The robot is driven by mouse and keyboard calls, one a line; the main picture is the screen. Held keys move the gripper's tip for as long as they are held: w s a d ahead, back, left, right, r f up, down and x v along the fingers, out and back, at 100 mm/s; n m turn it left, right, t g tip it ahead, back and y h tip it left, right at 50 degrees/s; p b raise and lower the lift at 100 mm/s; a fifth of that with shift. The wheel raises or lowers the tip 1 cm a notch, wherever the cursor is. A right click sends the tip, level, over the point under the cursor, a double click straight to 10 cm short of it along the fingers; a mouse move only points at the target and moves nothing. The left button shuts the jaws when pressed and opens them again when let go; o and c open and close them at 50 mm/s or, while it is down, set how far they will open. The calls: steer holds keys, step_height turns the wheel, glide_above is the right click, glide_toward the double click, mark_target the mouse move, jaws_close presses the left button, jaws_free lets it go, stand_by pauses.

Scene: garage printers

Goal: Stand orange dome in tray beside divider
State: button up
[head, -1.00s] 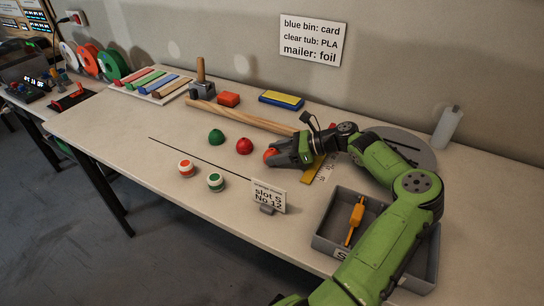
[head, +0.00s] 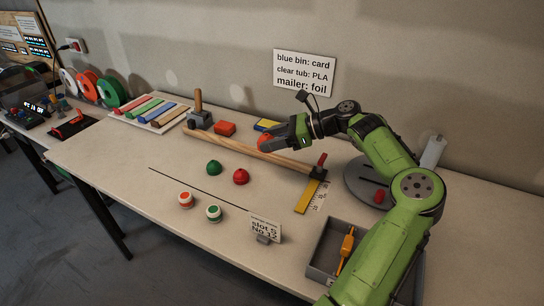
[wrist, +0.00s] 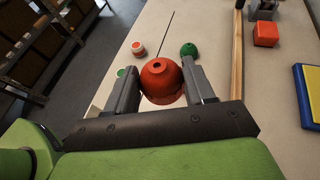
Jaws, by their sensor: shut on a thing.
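An orange dome (wrist: 162,80) with a small hole in its top is gripped between the two fingers of my gripper (wrist: 160,86). In the head view my gripper (head: 278,142) holds the orange dome (head: 265,143) raised above the table, over the wooden rod. The grey tray (head: 320,254) is at the front right of the table, below my arm. An orange tool (head: 346,246) stands or lies in it; this could be the divider, but I cannot tell. My arm hides much of the tray's right side.
A green dome (head: 214,167) and a red dome (head: 241,177) sit left of the gripper. A wooden rod (head: 245,148), yellow square (head: 307,197) and grey disc (head: 362,180) lie behind.

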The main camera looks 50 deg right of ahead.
mark_target(272, 136)
step_height(272, 136, up, 11)
steer(key=p, duration=0.3)
